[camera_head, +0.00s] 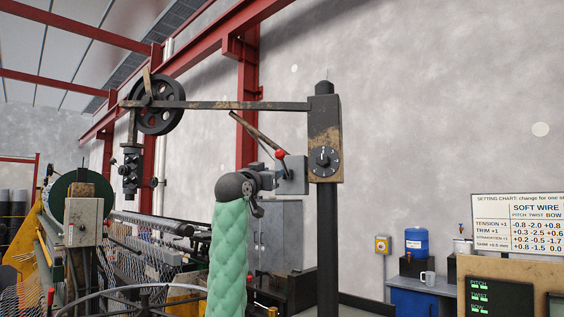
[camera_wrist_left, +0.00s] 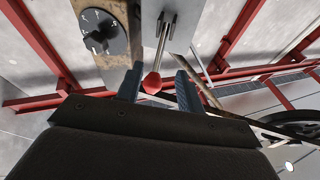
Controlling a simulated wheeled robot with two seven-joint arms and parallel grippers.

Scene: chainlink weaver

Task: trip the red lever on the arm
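The red lever is a thin metal rod with a red knob (camera_head: 281,154). It stands on a grey box (camera_head: 293,175) beside the black post of the machine arm (camera_head: 220,105). In the left wrist view the red knob (camera_wrist_left: 152,83) appears between my left gripper's two fingers (camera_wrist_left: 158,86), closer to the left finger. Gaps show the fingers are open; I cannot tell whether one touches the knob. In the head view my left gripper (camera_head: 268,180) is just below and left of the knob, partly hidden by its own wrist. My right gripper is not in view.
A dial (camera_head: 323,160) is on the post, right of the lever; it also shows in the left wrist view (camera_wrist_left: 98,32). A rusty bar (camera_head: 254,129) slants down towards the lever. A black pulley wheel (camera_head: 159,104) hangs left. A setting chart (camera_head: 505,222) stands right.

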